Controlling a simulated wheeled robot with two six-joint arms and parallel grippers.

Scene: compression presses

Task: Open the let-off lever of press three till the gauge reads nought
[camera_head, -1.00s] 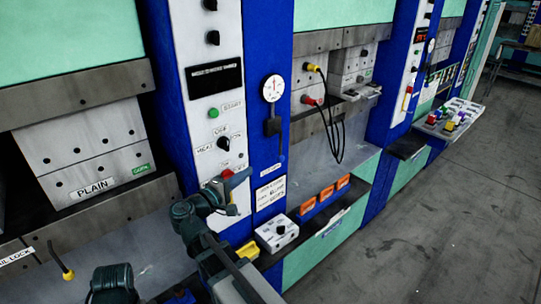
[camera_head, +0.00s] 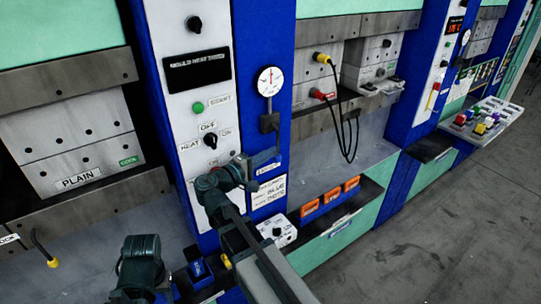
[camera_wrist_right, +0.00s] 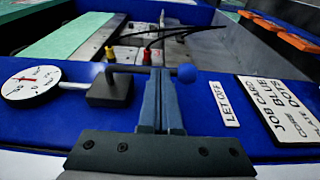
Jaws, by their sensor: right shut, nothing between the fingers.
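A round white gauge (camera_head: 269,81) with a red needle sits on the blue column; its reading is too small to tell. It also shows in the right wrist view (camera_wrist_right: 32,82). Below it is a dark valve block (camera_head: 269,122), also in the wrist view (camera_wrist_right: 110,92). In the wrist view the let-off lever, a dark rod with a blue ball knob (camera_wrist_right: 187,73), runs from the block beside the LET OFF label (camera_wrist_right: 224,104). My right gripper (camera_wrist_right: 160,75) is shut and empty, its fingertips at the rod between block and knob; contact is unclear. It also shows in the head view (camera_head: 268,158). My left gripper is not visible.
A control panel with a green start button (camera_head: 198,108) and a heat switch (camera_head: 211,142) is left of the column. A job card (camera_wrist_right: 283,108) is mounted below the lever. Black cables (camera_head: 345,120) hang at the right. Open floor lies far right.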

